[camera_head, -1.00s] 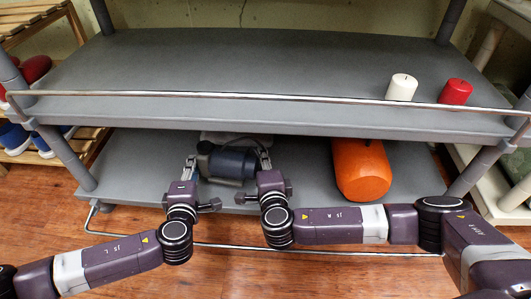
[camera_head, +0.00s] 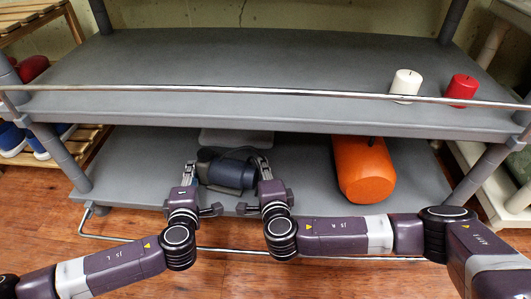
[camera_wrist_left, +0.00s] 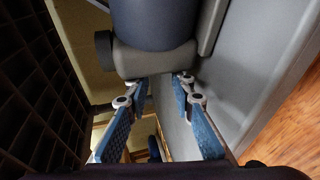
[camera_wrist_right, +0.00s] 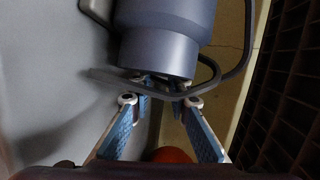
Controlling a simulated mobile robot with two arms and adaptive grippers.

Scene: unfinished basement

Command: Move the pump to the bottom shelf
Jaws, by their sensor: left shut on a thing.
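The grey-blue pump (camera_head: 230,172) is at the bottom shelf (camera_head: 310,180), left of the middle, below the front of the upper shelf. I cannot tell whether its underside touches the shelf. My left gripper (camera_head: 195,178) is shut on the pump's left end, and the pump's body (camera_wrist_left: 153,22) fills the top of the left wrist view. My right gripper (camera_head: 262,170) is at the pump's right end. In the right wrist view its fingers close in on a thin dark part under the pump's round body (camera_wrist_right: 165,35); the tips are partly hidden.
An orange tank (camera_head: 363,170) lies on the bottom shelf to the right, with a gap from my right gripper. A grey flat object (camera_head: 236,137) is behind the pump.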

